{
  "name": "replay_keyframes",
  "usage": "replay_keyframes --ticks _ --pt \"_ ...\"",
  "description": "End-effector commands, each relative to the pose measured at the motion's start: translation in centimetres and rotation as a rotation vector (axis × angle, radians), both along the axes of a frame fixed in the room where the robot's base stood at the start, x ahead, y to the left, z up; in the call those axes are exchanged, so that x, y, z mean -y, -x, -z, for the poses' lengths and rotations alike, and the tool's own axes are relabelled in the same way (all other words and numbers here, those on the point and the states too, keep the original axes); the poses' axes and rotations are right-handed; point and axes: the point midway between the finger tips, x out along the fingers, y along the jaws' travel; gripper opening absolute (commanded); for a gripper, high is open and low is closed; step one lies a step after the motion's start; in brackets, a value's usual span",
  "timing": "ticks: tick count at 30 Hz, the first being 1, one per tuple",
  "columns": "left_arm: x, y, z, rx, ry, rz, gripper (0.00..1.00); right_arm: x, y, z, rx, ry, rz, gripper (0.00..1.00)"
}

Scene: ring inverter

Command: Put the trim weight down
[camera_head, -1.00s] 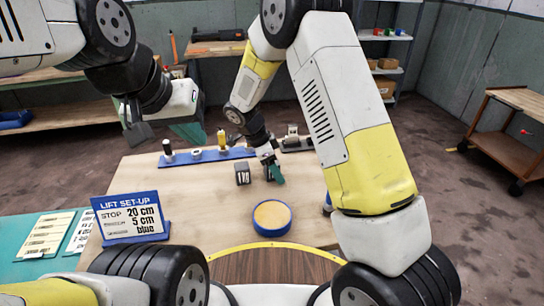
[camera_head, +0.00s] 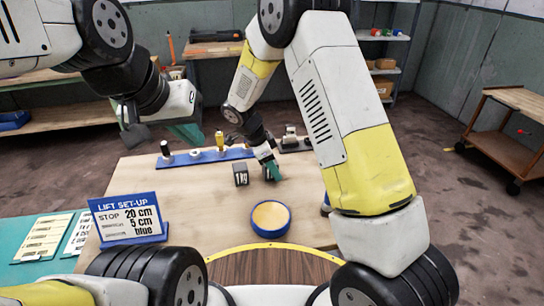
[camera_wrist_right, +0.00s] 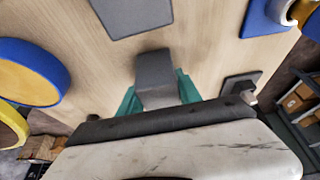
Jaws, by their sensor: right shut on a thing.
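My right gripper (camera_head: 270,172) is low at the tabletop, shut on a small grey block, taken as the trim weight. The block shows between the teal fingers in the right wrist view (camera_wrist_right: 155,78). In the head view it is mostly hidden by the fingers, and I cannot tell whether it touches the table. A dark cube marked 1 kg (camera_head: 241,176) stands just left of it, apart; its grey top also shows in the right wrist view (camera_wrist_right: 135,12). My left gripper (camera_head: 162,134) is open and empty, raised above the table's left side.
A round blue pad with a tan top (camera_head: 271,218) lies nearer me on the wooden table (camera_head: 210,205). A blue rack (camera_head: 205,157) with several upright parts stands behind. The lift set-up sign (camera_head: 128,218) stands front left. Bare wood lies between sign and cube.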

Motion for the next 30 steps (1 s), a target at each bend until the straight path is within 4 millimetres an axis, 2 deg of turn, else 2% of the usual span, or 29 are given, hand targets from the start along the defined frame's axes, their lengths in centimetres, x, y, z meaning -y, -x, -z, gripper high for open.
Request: replay_keyframes --ticks 12,17,23,30 --pt "0.0 0.0 0.0 0.0 0.0 0.0 0.0 -0.1 -0.2 -7.0 0.008 -0.004 0.0 0.0" --pt "0.0 0.0 0.0 0.0 0.0 0.0 0.0 0.0 -0.1 -8.9 0.006 -0.002 -0.005 0.0" --pt "0.0 0.0 0.0 0.0 0.0 0.0 0.0 1.7 -0.5 -9.0 0.003 -0.001 -0.126 0.0" --pt "0.0 0.0 0.0 0.0 0.0 0.0 0.0 6.1 -1.3 -7.3 0.003 -0.001 -0.499 0.0"
